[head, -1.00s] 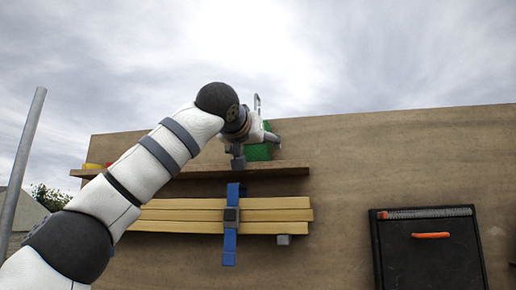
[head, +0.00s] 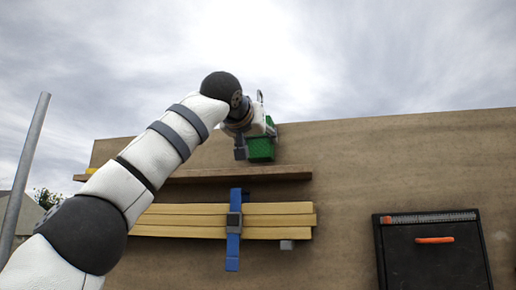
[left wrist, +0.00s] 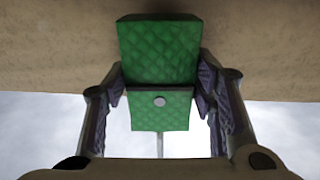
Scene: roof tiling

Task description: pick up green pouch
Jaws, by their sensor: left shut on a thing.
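The green pouch (head: 261,149) is a quilted block held above the wooden shelf (head: 240,174) in the head view. In the left wrist view the pouch (left wrist: 160,52) shows its green quilted faces and a small round grey button. My left gripper (head: 254,142) is shut on the pouch. Its two fingers (left wrist: 160,100) press on the pouch's left and right sides. In the head view the gripper hides part of the pouch, and a gap shows between the pouch and the shelf. My right gripper is not in view.
Below the shelf, several wooden boards (head: 280,221) are strapped by a blue band (head: 232,250). A black box (head: 433,262) with an orange handle hangs at the right on the brown panel (head: 380,150). A grey pole (head: 24,170) stands at the left. Above the panel is open sky.

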